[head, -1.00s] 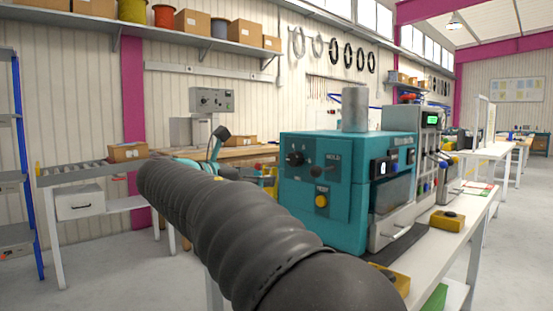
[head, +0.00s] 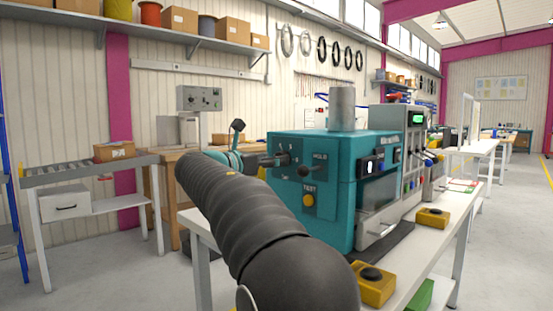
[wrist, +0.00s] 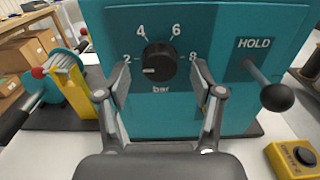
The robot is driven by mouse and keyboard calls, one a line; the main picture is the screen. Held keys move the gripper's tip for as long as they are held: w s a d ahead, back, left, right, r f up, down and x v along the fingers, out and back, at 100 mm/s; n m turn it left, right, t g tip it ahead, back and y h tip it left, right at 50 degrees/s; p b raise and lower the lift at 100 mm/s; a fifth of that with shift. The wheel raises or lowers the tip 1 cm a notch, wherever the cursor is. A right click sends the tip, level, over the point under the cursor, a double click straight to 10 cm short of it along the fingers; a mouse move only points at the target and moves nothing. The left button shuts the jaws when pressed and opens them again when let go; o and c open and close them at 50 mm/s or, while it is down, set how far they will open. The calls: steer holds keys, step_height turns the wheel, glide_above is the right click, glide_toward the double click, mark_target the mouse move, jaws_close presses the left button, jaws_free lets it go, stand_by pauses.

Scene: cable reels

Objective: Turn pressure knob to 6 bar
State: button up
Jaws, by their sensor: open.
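The pressure knob (wrist: 159,62) is a round black dial on the teal machine front (wrist: 220,25). Marks 2, 4, 6 and 8 arc over it, with "bar" below. Its white line points left and slightly down, just below the 2. My gripper (wrist: 160,68) is open, with one finger on each side of the knob and a gap at both sides. In the head view, my gripper (head: 268,161) is at the left of the machine (head: 335,215), close in front of the knob, which it partly covers.
A HOLD lever with a black ball (wrist: 277,97) sticks out just right of my right finger. A yellow TEST button (head: 308,200) sits below it. A yellow box with a black button (wrist: 293,158) lies at lower right. A yellow-and-teal device with a lever (wrist: 66,85) stands at left.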

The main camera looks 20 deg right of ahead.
steer(key=shift+x, duration=0.95)
steer(key=c, duration=1.1)
steer(key=shift+c, duration=0.2)
